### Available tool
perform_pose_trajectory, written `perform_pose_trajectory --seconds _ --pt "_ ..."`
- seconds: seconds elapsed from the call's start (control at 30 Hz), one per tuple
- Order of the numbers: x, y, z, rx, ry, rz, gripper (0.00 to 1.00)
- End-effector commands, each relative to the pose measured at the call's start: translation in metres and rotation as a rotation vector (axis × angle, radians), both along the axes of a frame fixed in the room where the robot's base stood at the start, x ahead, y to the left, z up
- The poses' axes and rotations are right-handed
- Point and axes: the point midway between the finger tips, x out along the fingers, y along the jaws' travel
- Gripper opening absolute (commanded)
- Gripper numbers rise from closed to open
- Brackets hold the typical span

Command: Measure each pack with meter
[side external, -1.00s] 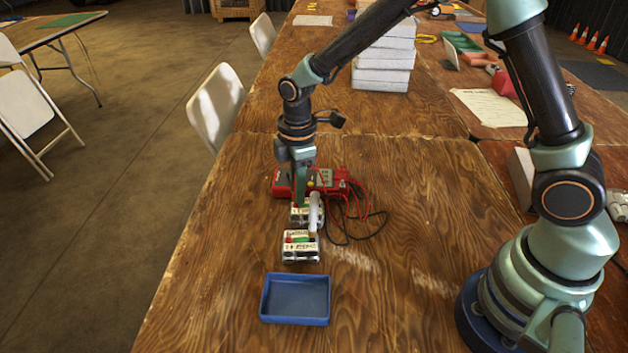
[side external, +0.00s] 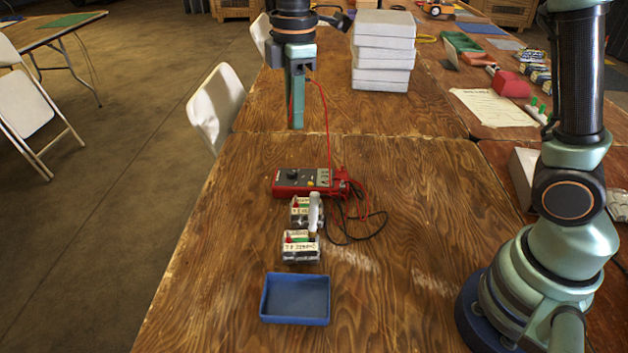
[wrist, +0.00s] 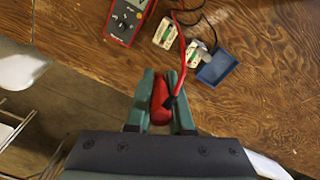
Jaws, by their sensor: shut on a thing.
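My gripper (side external: 297,118) is raised above the table beyond the meter. It is shut on a red probe (wrist: 160,102), with its lead running to the red meter (side external: 300,182), which also shows in the wrist view (wrist: 122,25). Two battery packs with pale labels and red and green parts lie in front of the meter: a farther pack (side external: 300,212) and a nearer pack (side external: 300,248). They also show in the wrist view as one pack (wrist: 167,34) and another (wrist: 194,54). A blue tray (side external: 295,320) stands in front, looking empty.
A white upright piece (side external: 315,208) stands at the packs' right edge. Loose red and black leads (side external: 358,215) curl right of the meter. Grey blocks (side external: 382,60) are stacked at the back. The table left of the packs is clear.

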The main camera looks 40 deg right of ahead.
Motion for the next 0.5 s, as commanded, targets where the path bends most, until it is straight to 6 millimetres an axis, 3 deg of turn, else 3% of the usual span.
perform_pose_trajectory --seconds 0.13,0.27,0.37,0.5 --pt "0.0 0.0 0.02 0.001 -0.001 0.0 0.0" --pt "-0.002 0.006 0.019 -0.002 0.009 0.005 0.0" --pt "-0.009 0.02 0.001 -0.007 0.03 0.012 0.0" --pt "-0.026 0.044 -0.036 -0.02 0.065 0.024 0.0"
